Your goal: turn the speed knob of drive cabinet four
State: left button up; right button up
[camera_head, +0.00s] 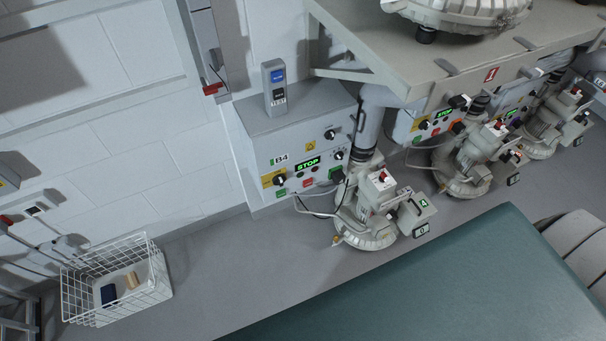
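A grey drive cabinet (250,122) labelled B4 stands against the wall, left of centre. Its front panel carries a green lit display (307,163) reading STOP. A black knob (280,181) sits on a yellow plate at the panel's lower left. Another black knob (331,134) is at the upper right by a second yellow plate. A smaller black knob (339,155) lies below that one. I cannot tell from the markings which is the speed knob. Neither of my grippers is in view.
A blower (368,215) with pipe and cable stands right of the cabinet, under a beige shelf (370,35). More cabinets and blowers follow to the right. A teal surface (440,285) fills the lower right. A white wire basket (165,275) is at lower left, with clear floor (240,260) between.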

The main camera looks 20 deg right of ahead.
aim_at(339, 154)
jog(key=z, duration=1.05)
jog(key=i+u, duration=0.45)
